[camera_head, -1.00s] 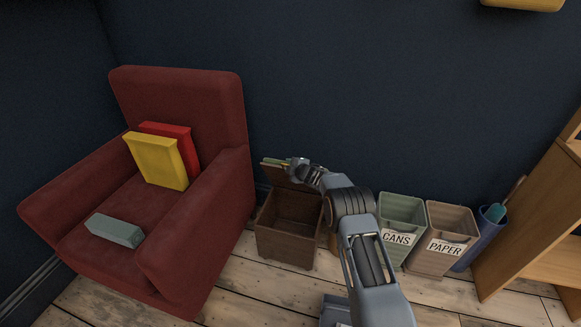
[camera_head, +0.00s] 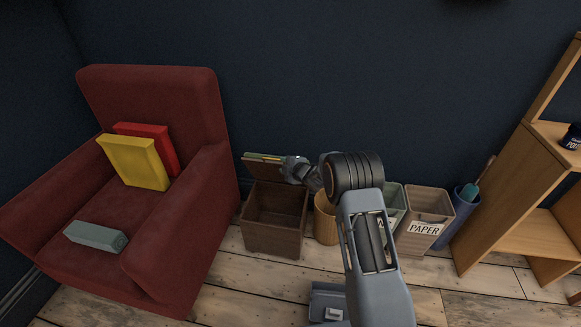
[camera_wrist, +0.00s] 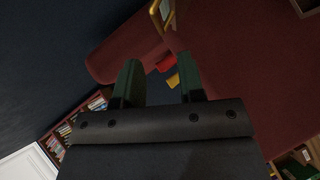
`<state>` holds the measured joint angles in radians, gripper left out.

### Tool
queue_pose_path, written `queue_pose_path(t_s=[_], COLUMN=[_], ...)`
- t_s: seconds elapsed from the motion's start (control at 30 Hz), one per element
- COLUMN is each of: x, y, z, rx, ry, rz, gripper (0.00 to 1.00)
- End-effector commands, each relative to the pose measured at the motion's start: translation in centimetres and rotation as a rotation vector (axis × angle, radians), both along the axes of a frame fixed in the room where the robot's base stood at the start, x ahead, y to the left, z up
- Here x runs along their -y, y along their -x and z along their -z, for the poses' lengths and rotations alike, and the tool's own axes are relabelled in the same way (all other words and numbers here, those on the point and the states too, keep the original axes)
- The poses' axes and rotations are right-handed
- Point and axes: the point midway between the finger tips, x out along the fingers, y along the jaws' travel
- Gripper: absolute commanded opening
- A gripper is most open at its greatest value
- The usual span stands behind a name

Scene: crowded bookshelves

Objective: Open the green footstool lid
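The footstool (camera_head: 273,241) is a brown wooden box left of my arm in the head view. Its lid (camera_head: 264,171) stands raised at the back, with a thin green top edge and a yellow strip showing. The box's inside is exposed and looks empty. My gripper (camera_head: 286,167) is at the lid's right end; whether it touches the lid is unclear. In the wrist view, the two dark green fingers (camera_wrist: 160,82) are spread apart with nothing between them.
Right of the footstool are a wicker basket (camera_head: 326,222), a paper bin (camera_head: 425,225), a blue bin (camera_head: 462,210) and a wooden shelf (camera_head: 520,220). Floor in front is partly free.

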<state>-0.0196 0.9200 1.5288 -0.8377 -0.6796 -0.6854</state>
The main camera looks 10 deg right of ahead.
Motion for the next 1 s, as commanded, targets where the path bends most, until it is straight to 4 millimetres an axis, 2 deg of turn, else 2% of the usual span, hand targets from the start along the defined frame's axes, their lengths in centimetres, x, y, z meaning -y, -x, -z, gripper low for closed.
queue_pose_path(t_s=[0.1,0.3,0.7,0.87,1.0], x=[0.8,1.6,1.8,2.2,4.0], y=[1.4,2.8,3.1,3.2,3.9], z=[-0.7,-1.2,-1.2,-2.1,-5.1], rx=[-0.001,0.0,0.001,-0.016,-0.086], ry=[0.0,0.001,0.0,-0.002,-0.018], rz=[0.001,0.0,-0.001,0.03,0.159], gripper=[0.36,0.36,0.35,0.2,0.06])
